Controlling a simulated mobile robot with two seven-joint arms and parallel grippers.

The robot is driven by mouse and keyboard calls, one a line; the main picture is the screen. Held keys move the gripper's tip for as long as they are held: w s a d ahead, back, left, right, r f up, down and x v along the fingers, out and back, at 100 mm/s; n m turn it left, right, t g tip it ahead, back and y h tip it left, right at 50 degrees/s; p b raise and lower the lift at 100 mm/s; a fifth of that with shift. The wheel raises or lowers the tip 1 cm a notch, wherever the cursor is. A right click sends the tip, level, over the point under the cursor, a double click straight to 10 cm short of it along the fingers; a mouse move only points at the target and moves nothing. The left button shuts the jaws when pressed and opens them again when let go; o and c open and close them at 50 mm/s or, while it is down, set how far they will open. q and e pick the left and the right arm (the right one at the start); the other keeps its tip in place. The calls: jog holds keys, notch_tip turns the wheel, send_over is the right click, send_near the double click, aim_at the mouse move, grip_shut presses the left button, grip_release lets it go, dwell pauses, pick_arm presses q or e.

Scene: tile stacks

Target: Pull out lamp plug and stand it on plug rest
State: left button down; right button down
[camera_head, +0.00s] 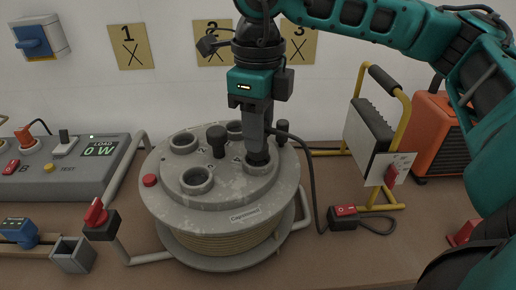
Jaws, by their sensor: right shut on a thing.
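My right gripper (257,150) points straight down over the grey cable reel (240,215) and is shut on a black plug (258,159). The plug is at the reel's right front socket; its lower part sits within the socket's ring, and how deep is hard to tell. A black cord (312,185) runs from behind the gripper down to an inline switch (344,212) near the yellow-framed work lamp (372,130). An open grey square holder (73,254) stands at the lower left; I cannot tell if it is the plug rest. My left gripper is not in view.
The reel has empty sockets (197,180), a black knob (216,139) and a red button (149,180). A grey load panel (75,180) reads 0 W at left. An orange heater-like box (440,135) stands at right. Bare bench (330,262) lies in front right.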

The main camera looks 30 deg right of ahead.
jog(key=shift+r+p, duration=1.05)
jog(key=shift+r, duration=0.8)
jog(key=shift+r+p, duration=0.9)
jog(key=shift+r, duration=0.6)
